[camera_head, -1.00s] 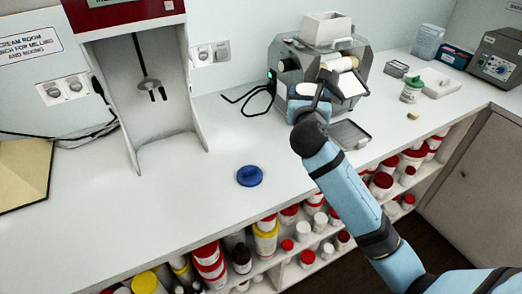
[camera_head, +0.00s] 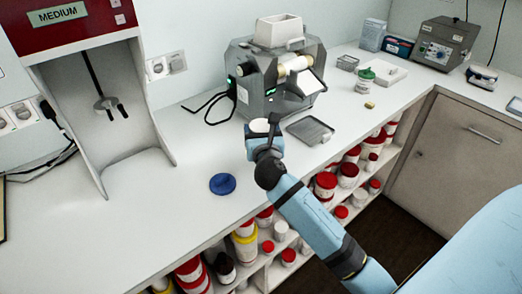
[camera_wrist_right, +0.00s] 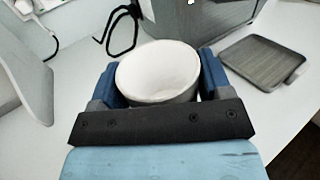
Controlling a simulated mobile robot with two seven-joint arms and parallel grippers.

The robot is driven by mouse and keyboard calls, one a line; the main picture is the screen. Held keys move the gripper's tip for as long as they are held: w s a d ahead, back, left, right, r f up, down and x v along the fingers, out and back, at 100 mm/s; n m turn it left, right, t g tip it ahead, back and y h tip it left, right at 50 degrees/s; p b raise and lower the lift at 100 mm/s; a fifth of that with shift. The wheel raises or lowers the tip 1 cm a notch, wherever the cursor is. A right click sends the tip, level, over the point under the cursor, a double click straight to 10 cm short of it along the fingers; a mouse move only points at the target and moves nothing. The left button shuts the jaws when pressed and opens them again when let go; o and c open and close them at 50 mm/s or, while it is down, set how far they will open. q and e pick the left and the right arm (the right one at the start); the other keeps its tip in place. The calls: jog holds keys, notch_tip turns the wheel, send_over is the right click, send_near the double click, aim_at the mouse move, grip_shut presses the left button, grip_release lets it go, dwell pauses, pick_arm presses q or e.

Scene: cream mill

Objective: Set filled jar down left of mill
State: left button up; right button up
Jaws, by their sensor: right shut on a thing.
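The mill (camera_head: 275,75) is a grey machine with pale rollers and a white hopper, standing at the back of the bench. My right gripper (camera_head: 262,135) is in front of the mill and a little to its left. It is shut on a white jar (camera_head: 259,126), held upright with its open mouth facing up. In the right wrist view the jar (camera_wrist_right: 158,72) sits between two blue fingers, and its inside looks white. I cannot tell whether its base touches the bench. My left gripper is not in view.
A blue lid (camera_head: 222,184) lies on the bench left of my right gripper. A grey tray (camera_head: 310,130) lies in front of the mill. A tall mixer stand (camera_head: 95,100) is at the left. Bare bench lies between mixer and mill; a black cable loops there.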

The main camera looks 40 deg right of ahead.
notch_tip(320, 180, down, 6)
jog(key=shift+r+b, duration=0.1)
jog(key=shift+b, duration=0.6)
jog(key=o, duration=0.9)
